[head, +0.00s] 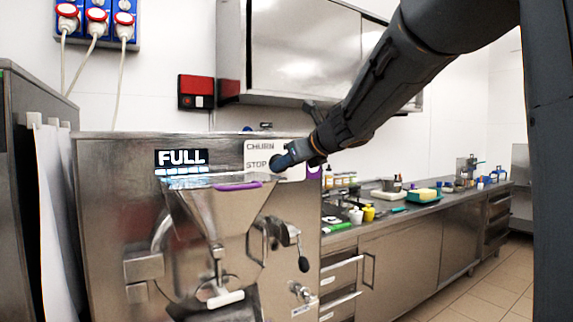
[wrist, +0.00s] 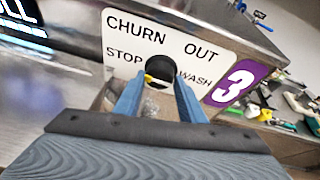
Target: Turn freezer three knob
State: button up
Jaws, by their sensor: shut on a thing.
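Freezer three (head: 110,220) is a steel machine at the left of the head view. Its dial plate (wrist: 118,48) reads CHURN, OUT, STOP and WASH, with a purple 3 label (wrist: 236,83) at its right. The black knob (wrist: 160,70) sits amid these words; a small yellow mark shows at its lower left, on the STOP side. My gripper (wrist: 158,90) has its blue fingers on either side of the knob and is shut on it. In the head view my gripper (head: 291,155) reaches the plate from the right and largely hides the knob.
A funnel-shaped hopper (head: 215,205) with a purple edge juts from the freezer front, below left of my gripper. A steel counter (head: 400,215) with bottles and tools runs along the right. A wall cabinet (head: 300,55) hangs above. The tiled floor at right is clear.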

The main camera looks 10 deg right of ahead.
jog(key=m+y+p, duration=0.1)
jog(key=m+y, duration=0.1)
jog(key=m, duration=0.1)
jog(key=m+y+p, duration=0.1)
jog(key=m+y, duration=0.1)
jog(key=shift+f+m+g, duration=0.1)
jog(key=shift+m+g, duration=0.2)
jog(key=shift+m, duration=0.1)
jog(key=m+y, duration=0.2)
jog(key=m, duration=0.1)
jog(key=shift+f+m+b, duration=0.1)
jog(key=shift+m+b, duration=0.2)
jog(key=shift+b, duration=0.05)
jog(key=shift+s+a+m+t+h+b, duration=0.1)
jog(key=shift+m+t+h+b, duration=1.1)
jog(key=shift+m, duration=3.25)
jog(key=shift+w+a+m+t+h+b, duration=0.1)
jog(key=shift+m+t+b, duration=0.5)
jog(key=shift+m+t, duration=2.6)
jog(key=shift+s+a+m+t+h+b, duration=0.1)
jog(key=shift+m+t+h+b, duration=0.45)
jog(key=shift+m, duration=5.1)
jog(key=shift+m+g+b, duration=0.25)
jog(key=shift+m+b, duration=0.05)
jog(key=shift+b, duration=0.05)
